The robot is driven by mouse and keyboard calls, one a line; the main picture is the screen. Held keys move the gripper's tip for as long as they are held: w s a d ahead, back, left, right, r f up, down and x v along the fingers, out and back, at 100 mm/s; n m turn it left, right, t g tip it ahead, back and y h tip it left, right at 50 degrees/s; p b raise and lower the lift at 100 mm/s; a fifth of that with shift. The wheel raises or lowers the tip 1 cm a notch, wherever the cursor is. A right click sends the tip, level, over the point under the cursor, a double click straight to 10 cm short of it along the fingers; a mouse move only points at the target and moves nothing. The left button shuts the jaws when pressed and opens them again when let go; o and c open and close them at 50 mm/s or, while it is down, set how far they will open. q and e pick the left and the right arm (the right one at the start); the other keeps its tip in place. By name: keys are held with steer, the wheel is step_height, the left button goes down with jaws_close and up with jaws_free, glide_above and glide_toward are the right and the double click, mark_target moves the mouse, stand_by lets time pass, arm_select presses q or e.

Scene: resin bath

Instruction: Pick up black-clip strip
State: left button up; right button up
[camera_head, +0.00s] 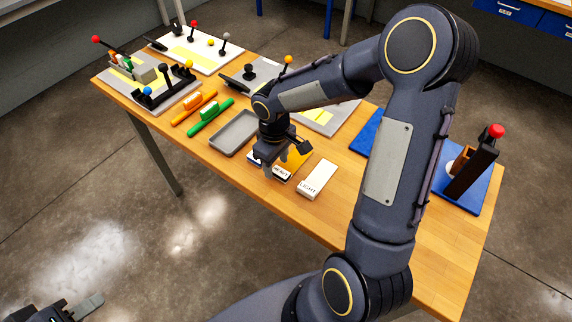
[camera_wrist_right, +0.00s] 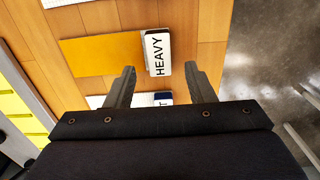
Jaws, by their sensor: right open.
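A flat yellow strip (camera_wrist_right: 100,54) lies on the wooden table, with a white end block (camera_wrist_right: 158,53) marked HEAVY that has a dark edge. The strip also shows in the head view (camera_head: 297,158), partly behind my right gripper (camera_head: 266,166). A white strip (camera_head: 322,174) marked LIGHT lies beside it to the right. In the wrist view a white strip with a dark end piece (camera_wrist_right: 164,98) is partly hidden by the gripper. My right gripper (camera_wrist_right: 160,70) is open and empty, with the HEAVY end ahead between its fingers. My left gripper (camera_head: 86,306) is low at the left, away from the table.
A grey tray (camera_head: 234,132) lies left of the strips. Green (camera_head: 210,120) and orange (camera_head: 194,107) handled tools lie beyond it. Boards with coloured knobs stand at the back left. A blue base (camera_head: 482,190) with a dark red-topped post stands at the right.

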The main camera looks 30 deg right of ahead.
steer(key=shift+f, duration=0.75)
steer(key=c, duration=1.1)
steer(key=shift+o, duration=0.2)
steer(key=shift+r, duration=0.1)
